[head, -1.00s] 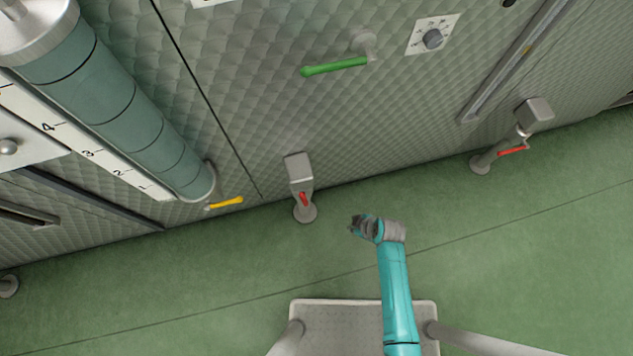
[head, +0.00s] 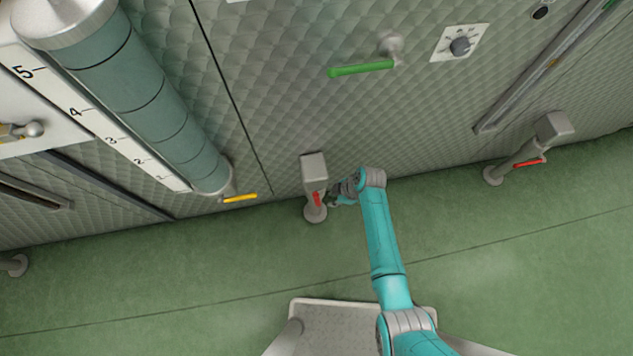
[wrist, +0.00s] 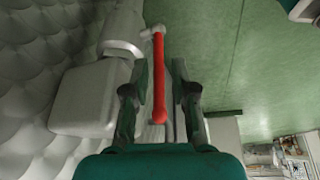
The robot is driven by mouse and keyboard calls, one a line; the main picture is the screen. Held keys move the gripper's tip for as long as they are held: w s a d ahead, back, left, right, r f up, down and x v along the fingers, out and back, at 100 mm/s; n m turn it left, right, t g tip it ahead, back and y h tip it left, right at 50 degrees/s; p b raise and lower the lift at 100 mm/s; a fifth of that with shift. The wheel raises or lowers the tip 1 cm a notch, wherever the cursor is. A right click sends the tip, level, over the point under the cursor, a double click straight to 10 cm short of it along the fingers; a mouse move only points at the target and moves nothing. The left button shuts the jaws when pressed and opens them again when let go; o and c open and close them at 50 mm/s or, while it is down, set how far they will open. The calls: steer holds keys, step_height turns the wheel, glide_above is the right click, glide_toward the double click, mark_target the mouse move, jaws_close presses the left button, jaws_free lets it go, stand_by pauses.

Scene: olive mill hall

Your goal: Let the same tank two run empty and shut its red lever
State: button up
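A red lever (head: 317,199) sits on a grey outlet valve (head: 314,168) low on the quilted tank wall, above the green floor. In the head view the lever points down along the pipe. My gripper (head: 338,193) is just right of this valve. In the wrist view the red lever (wrist: 160,80) lies between the two fingers of my gripper (wrist: 162,75), which are apart with gaps on both sides. The grey valve body (wrist: 85,100) is at left. No flow from the outlet can be made out.
A second outlet with a red lever (head: 530,163) stands at right. A green lever (head: 362,68) and a dial (head: 460,46) are higher on the wall. A sight tube (head: 150,105) with a numbered scale and a yellow lever (head: 240,198) is at left. The floor is clear.

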mark_target(317, 197)
steer(key=a, duration=0.5)
steer(key=shift+w+a, duration=0.2)
steer(key=shift+a, duration=0.15)
steer(key=shift+a+f, duration=0.2)
steer(key=shift+f, duration=0.4)
jaws_close()
